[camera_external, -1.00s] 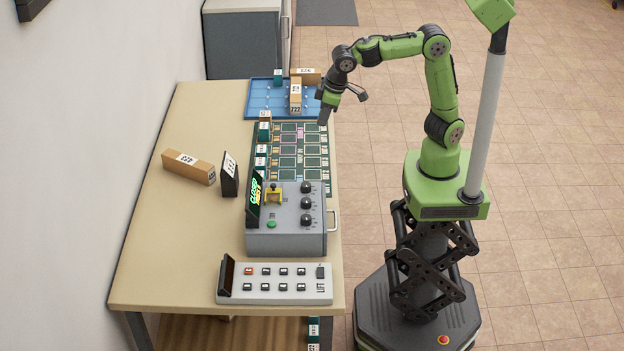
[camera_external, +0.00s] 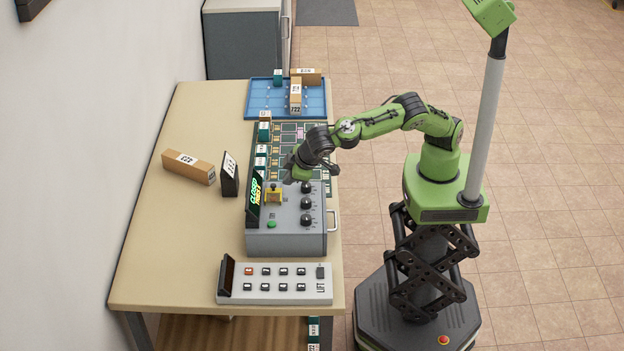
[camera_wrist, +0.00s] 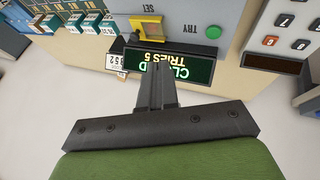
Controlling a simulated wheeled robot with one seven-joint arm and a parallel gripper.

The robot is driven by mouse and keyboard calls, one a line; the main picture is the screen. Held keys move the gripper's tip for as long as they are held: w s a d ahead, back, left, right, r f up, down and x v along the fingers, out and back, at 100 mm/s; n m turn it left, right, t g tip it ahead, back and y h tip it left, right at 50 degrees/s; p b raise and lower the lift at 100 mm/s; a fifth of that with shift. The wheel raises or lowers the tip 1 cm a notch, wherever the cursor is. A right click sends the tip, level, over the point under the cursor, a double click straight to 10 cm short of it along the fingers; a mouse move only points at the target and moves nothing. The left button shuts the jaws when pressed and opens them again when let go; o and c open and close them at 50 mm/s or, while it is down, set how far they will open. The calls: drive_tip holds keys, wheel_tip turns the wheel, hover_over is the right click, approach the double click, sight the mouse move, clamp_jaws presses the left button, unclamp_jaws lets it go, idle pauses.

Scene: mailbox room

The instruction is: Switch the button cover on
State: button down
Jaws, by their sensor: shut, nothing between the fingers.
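The yellow button cover (camera_external: 273,195) sits on the top of the grey control box (camera_external: 285,238), just right of its tilted display. Whether the cover is raised or lowered is unclear.
A green TRY button (camera_external: 271,224) and black knobs (camera_external: 306,203) are on the box. A white keypad panel (camera_external: 275,284) stands nearer. A brown parcel (camera_external: 188,167) and a dark upright label block (camera_external: 229,175) stand left. A blue tray (camera_external: 262,99) lies at the back.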

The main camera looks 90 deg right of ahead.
drive_tip(key=b, duration=0.1)
approach(270, 193)
drive_tip(key=f, duration=0.1)
drive_tip(key=w+a+f, duration=0.1)
drive_tip(key=f, duration=0.1)
drive_tip(key=shift+w+a+f, duration=0.25)
drive_tip(key=shift+w+a, duration=0.1)
drive_tip(key=d, duration=0.2)
drive_tip(key=shift+w+d+f, duration=0.15)
drive_tip(key=shift+d, duration=0.2)
drive_tip(key=shift+d+f, duration=0.1)
drive_tip(key=shift+d, duration=0.3)
drive_tip(key=d+b, duration=0.1)
drive_tip(key=d, duration=0.4)
drive_tip(key=shift+d+b, duration=0.25)
drive_tip(key=shift+b, duration=0.05)
